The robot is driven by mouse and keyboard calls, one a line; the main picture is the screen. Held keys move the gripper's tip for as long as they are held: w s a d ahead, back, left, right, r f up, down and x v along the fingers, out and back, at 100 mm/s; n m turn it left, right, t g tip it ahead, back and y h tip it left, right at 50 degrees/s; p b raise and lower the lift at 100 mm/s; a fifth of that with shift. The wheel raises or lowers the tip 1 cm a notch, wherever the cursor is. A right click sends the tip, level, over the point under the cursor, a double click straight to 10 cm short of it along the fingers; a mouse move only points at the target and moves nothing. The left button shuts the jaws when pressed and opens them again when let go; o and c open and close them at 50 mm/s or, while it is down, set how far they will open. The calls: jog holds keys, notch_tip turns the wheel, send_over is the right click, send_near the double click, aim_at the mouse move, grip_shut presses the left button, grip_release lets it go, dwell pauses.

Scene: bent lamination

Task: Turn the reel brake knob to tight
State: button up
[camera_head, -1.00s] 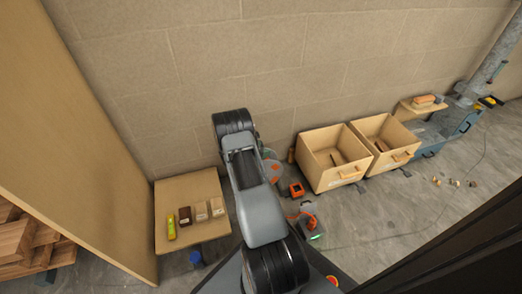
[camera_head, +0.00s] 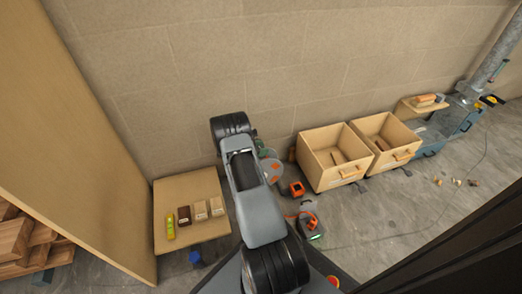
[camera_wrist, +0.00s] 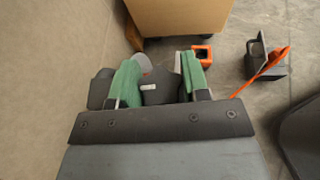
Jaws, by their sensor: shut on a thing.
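In the wrist view my gripper (camera_wrist: 160,72) has two green finger pads, one on each side of a dark grey piece with a small white mark, which looks like the reel brake knob (camera_wrist: 162,92). The pads are shut on it. Which setting the knob is at cannot be read. Part of a grey and orange round body, seemingly the reel (camera_head: 272,171), shows just right of my arm in the head view. My arm hides the rest of it. My gripper is mostly hidden there, with a bit of green showing beside the arm.
An orange open-topped block (camera_head: 297,188) sits right of the reel, with a grey and orange device (camera_head: 308,220) in front. Two wooden bins (camera_head: 335,180) stand along the wall. A small table (camera_head: 195,235) with several blocks is at left, beside a tall panel (camera_head: 75,130).

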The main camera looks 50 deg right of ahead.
jog(key=m+g+y+b, duration=0.2)
jog(key=m+g+y, duration=0.1)
jog(key=m+g, duration=0.1)
jog(key=shift+f+m, duration=0.1)
jog(key=shift+m, duration=0.3)
jog(key=m+g+y, duration=0.3)
jog(key=m+y, duration=0.1)
jog(key=shift+s+a, duration=0.15)
jog(key=shift+m+g+y, duration=0.5)
jog(key=shift+m+y, duration=0.1)
jog(key=o, duration=0.9)
